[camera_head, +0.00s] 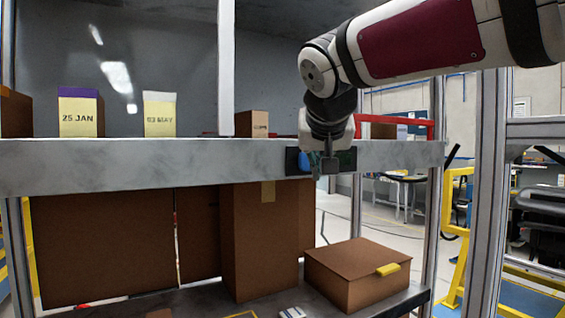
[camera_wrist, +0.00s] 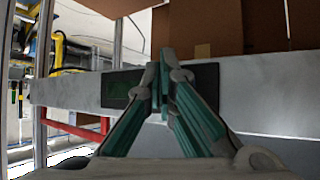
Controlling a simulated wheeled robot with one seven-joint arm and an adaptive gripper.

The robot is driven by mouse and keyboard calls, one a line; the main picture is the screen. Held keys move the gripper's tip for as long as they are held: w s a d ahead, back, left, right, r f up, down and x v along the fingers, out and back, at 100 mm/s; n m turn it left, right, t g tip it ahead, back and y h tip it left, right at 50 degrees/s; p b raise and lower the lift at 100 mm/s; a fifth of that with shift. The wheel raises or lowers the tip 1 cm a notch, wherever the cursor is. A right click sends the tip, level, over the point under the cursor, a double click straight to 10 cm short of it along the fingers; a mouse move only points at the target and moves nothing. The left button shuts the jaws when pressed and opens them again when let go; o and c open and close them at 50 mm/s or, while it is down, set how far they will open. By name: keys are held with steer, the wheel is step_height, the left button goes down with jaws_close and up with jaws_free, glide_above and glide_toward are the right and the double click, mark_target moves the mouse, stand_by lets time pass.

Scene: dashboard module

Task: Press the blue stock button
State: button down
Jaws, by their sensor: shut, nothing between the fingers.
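The blue button (camera_head: 306,162) is on a dark panel (camera_head: 291,160) on the front of the grey shelf beam. My gripper (camera_head: 329,167) is shut and empty, pointing down in front of the panel, just right of the button in the head view. It hides the panel's middle, and part of a green area (camera_head: 346,160) shows to its right. In the wrist view the shut fingers (camera_wrist: 167,60) cover the middle of the panel (camera_wrist: 207,78). The green display (camera_wrist: 118,91) shows left of them; the button is hidden there. I cannot tell whether the fingers touch the panel.
Dated boxes (camera_head: 80,117) stand on the shelf beam (camera_head: 130,165). Below are tall brown cartons (camera_head: 262,240) and a low carton (camera_head: 345,275) with a yellow piece on top. A grey upright post (camera_head: 226,70) rises left of my arm. A red bar (camera_head: 395,121) lies behind.

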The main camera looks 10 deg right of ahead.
steer(key=shift+w, duration=0.15)
steer(key=shift+w+a, duration=0.15)
steer(key=shift+w, duration=0.1)
steer(key=shift+w+a, duration=0.15)
steer(key=shift+w, duration=0.35)
stand_by(1.0)
steer(key=shift+s, duration=0.1)
steer(key=shift+s+d, duration=0.3)
steer(key=shift+s, duration=0.5)
steer(key=shift+s+d, duration=0.25)
steer(key=shift+s, duration=0.55)
steer(key=shift+s+d, duration=0.3)
steer(key=shift+s, duration=0.45)
steer(key=shift+s+d, duration=0.25)
steer(key=shift+s, duration=0.55)
